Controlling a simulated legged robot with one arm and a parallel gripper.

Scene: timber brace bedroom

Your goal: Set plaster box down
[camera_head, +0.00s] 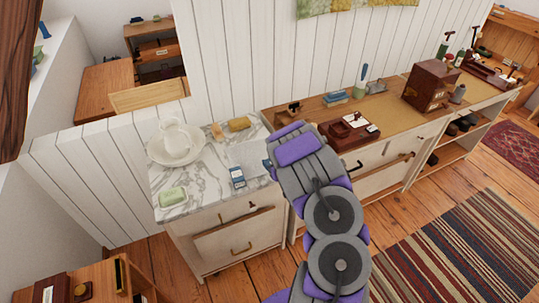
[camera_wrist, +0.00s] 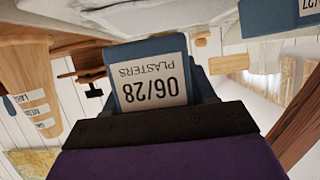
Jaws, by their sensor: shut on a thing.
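The plaster box (camera_wrist: 152,82) is blue with a white label that reads "PLASTERS 06/28", upside down in the wrist view. My gripper (camera_wrist: 158,122) is shut on it, its dark edge across the box's near end. In the head view my arm hides most of the gripper; a small blue patch (camera_head: 267,163) beside the arm may be the held box. I cannot tell whether the box touches the marble top (camera_head: 200,200). A second blue box (camera_head: 237,177) with a white label stands on the marble; a similar labelled blue box shows in the wrist view (camera_wrist: 268,18).
On the marble are a white basin with a jug (camera_head: 175,145), a green soap-like block (camera_head: 173,197), a pale sheet (camera_head: 248,155) and a wooden block (camera_head: 238,124). A brown tray (camera_head: 348,132) and a brown cabinet (camera_head: 430,86) stand on the wooden counter to the right.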

